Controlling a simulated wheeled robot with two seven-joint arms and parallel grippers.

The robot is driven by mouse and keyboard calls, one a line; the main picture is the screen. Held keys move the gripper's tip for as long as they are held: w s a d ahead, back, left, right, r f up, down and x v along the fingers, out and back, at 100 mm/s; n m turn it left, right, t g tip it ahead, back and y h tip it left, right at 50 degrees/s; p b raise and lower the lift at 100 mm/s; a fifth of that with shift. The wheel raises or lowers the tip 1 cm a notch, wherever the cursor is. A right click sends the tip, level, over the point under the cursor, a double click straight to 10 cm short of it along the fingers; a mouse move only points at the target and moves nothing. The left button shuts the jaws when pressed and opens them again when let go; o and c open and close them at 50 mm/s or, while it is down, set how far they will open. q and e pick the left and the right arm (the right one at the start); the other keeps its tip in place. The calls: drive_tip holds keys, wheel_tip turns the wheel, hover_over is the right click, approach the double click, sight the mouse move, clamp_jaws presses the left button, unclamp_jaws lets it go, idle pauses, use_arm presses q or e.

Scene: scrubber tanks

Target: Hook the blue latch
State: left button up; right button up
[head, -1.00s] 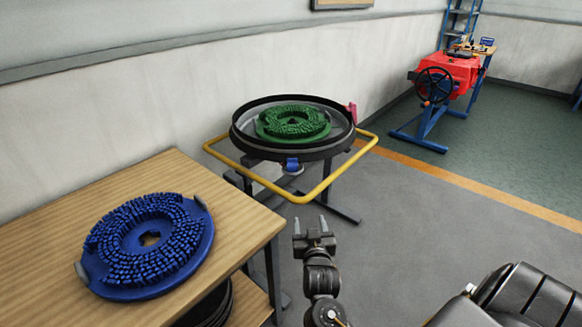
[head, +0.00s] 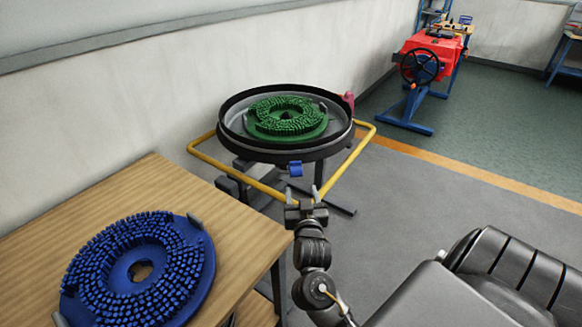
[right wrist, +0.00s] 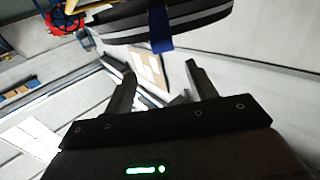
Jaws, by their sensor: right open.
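The blue latch (head: 295,169) hangs at the front of the round black tub (head: 240,147), just below its rim. The latch also shows as a blue strip in the right wrist view (right wrist: 160,28), above the gap between my fingers. I cannot tell from these frames whether it is hooked. My right gripper (head: 303,194) is open and empty, a little below the latch and apart from it in the head view. Its two fingers also show in the right wrist view (right wrist: 160,85). My left gripper is not in view.
A yellow tube rail (head: 220,175) runs around the tub close to my right gripper. A green brush disc (head: 285,117) lies in the tub. A wooden table (head: 110,200) with a blue brush disc (head: 190,285) stands at left. A pink part (head: 347,101) sits at the tub's right.

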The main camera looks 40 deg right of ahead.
sight(297, 173)
drive_tip(key=x, duration=0.9)
drive_tip(key=shift+w+a+r, duration=0.1)
drive_tip(key=shift+w, duration=0.25)
drive_tip(key=shift+w+d+p, duration=0.3)
drive_tip(key=shift+w, duration=0.15)
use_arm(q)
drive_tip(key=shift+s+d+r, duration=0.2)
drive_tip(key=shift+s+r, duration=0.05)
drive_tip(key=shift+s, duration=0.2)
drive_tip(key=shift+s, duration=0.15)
